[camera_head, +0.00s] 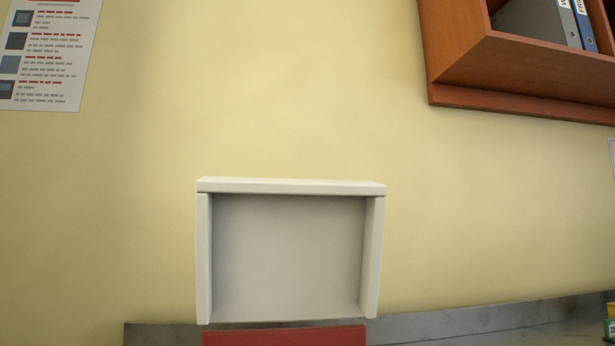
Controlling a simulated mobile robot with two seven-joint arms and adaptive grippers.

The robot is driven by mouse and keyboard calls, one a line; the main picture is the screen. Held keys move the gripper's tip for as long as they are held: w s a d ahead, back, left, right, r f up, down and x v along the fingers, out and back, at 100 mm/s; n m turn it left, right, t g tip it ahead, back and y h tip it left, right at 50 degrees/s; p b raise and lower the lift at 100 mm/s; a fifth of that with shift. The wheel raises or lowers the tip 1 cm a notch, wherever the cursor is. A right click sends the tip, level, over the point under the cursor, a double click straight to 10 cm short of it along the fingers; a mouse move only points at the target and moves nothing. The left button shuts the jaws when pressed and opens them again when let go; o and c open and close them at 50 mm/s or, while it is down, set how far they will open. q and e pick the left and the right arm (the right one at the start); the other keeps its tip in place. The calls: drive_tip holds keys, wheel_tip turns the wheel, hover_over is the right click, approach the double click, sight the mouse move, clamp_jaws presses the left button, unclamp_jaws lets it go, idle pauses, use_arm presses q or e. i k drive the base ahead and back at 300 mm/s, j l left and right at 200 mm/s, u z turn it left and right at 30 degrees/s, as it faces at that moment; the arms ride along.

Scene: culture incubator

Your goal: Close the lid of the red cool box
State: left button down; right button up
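The cool box's white lid (290,256) stands raised and open at the lower middle, its hollow inner side with a raised rim facing me. Below it a strip of the red cool box (285,337) shows at the bottom edge of the picture. The rest of the box is cut off by the frame. Neither of my grippers is in view.
A grey bench edge (470,323) runs along the foot of the yellow wall. A wooden shelf (520,70) with binders hangs at the upper right. A poster (45,50) is at the upper left. A small green and yellow item (610,328) is at the lower right edge.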

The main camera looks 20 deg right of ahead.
sight(267, 249)
drive_tip(key=k+l+z, duration=0.15)
drive_tip(key=k, duration=0.3)
drive_tip(key=k+l+z, duration=0.15)
drive_tip(key=k+l, duration=0.15)
drive_tip(key=k, duration=0.15)
drive_tip(key=k+l+z, duration=0.15)
drive_tip(key=k+l, duration=0.15)
drive_tip(key=k, duration=0.15)
